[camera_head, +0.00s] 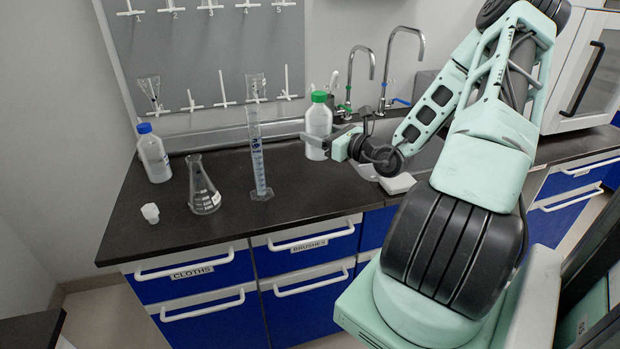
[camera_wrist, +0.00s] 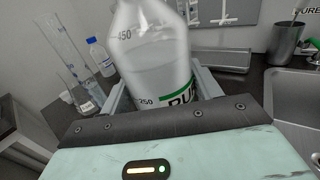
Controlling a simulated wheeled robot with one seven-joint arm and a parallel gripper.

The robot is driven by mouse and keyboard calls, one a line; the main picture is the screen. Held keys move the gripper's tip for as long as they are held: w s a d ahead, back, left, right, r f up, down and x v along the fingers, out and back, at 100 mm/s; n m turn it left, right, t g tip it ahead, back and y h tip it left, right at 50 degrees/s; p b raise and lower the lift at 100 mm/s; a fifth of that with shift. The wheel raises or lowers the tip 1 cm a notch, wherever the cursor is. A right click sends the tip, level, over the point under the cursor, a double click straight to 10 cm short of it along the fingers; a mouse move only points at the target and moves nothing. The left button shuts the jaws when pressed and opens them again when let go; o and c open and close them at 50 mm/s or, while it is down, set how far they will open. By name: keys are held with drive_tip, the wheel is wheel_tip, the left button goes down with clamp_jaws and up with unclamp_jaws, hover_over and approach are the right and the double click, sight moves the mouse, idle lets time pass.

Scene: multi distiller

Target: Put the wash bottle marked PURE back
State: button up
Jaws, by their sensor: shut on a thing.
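The wash bottle with a green cap (camera_head: 318,122) is a white translucent bottle near the back of the counter, left of the sink. My gripper (camera_head: 329,141) is shut on it from the right. In the wrist view the bottle (camera_wrist: 155,65) stands between the fingers, slightly tilted in the picture. Its label shows a green band and the letters "PUR", partly hidden by my gripper. Its cap is out of that view. I cannot tell whether its base touches the counter. A label reading "PURE" (camera_wrist: 307,11) shows at the top right of the wrist view.
A blue-capped bottle (camera_head: 153,157), a conical flask (camera_head: 203,192), a tall graduated cylinder (camera_head: 257,160) and a small white stopper (camera_head: 150,213) stand on the left of the black counter (camera_head: 225,225). A dark cup (camera_wrist: 286,40) stands near the sink (camera_wrist: 292,93). A pegboard (camera_head: 200,55) hangs behind.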

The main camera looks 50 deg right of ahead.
drive_tip(key=shift+f, duration=4.15)
drive_tip(key=shift+f, duration=0.2)
drive_tip(key=o, duration=0.8)
drive_tip(key=shift+r, duration=0.1)
